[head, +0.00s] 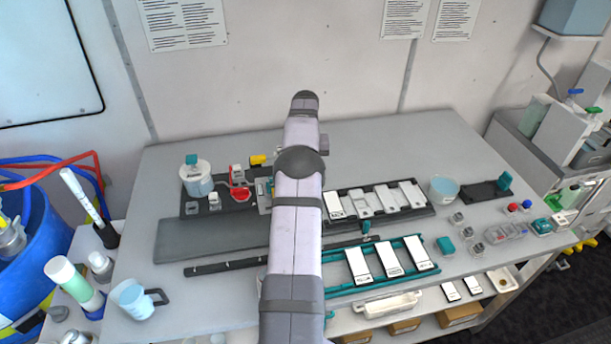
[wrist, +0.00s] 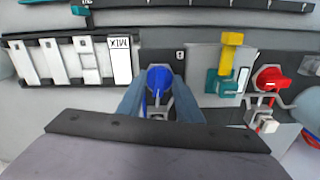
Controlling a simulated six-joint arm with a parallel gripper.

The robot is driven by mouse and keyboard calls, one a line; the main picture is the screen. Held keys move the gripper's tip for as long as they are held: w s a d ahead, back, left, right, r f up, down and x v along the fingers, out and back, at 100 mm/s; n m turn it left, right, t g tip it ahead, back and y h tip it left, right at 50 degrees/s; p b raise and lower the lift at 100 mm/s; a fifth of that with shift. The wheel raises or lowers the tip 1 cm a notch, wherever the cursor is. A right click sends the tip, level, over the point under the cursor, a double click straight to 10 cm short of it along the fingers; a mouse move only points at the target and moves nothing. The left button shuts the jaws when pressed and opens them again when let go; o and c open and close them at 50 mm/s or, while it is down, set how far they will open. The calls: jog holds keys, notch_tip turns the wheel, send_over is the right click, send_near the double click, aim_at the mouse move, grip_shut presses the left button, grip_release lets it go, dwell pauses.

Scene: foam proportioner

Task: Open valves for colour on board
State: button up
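A blue valve knob (wrist: 158,78) sits on a small grey plate in the wrist view. My gripper (wrist: 160,98) has one blue-grey finger on each side of it; I cannot tell whether they touch it. A red valve knob (wrist: 270,78) on a metal bracket is to the right; the red valve also shows in the head view (head: 240,193). A yellow handle (wrist: 232,40) rises from a teal fitting (wrist: 221,82) between the two valves. In the head view my arm hides the blue valve and my gripper.
A black rack (wrist: 62,38) with white plates, one marked MIX (wrist: 121,60), is left of the blue valve in the wrist view. In the head view a white-lidded jar (head: 197,180) stands left of the red valve, and a teal frame (head: 415,240) lies nearer.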

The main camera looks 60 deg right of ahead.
grip_shut()
jog(key=shift+m, duration=0.3)
jog(key=m, duration=0.3)
jog(key=shift+w+m, duration=0.1)
jog(key=shift+m, duration=0.2)
jog(key=m, duration=0.3)
jog(key=shift+w+m, duration=0.1)
jog(key=shift+m, duration=0.2)
jog(key=m, duration=0.4)
jog(key=shift+w+r+m, duration=0.1)
jog(key=shift+m, duration=0.2)
jog(key=shift+d+m, duration=0.1)
jog(key=shift+m, duration=1.8)
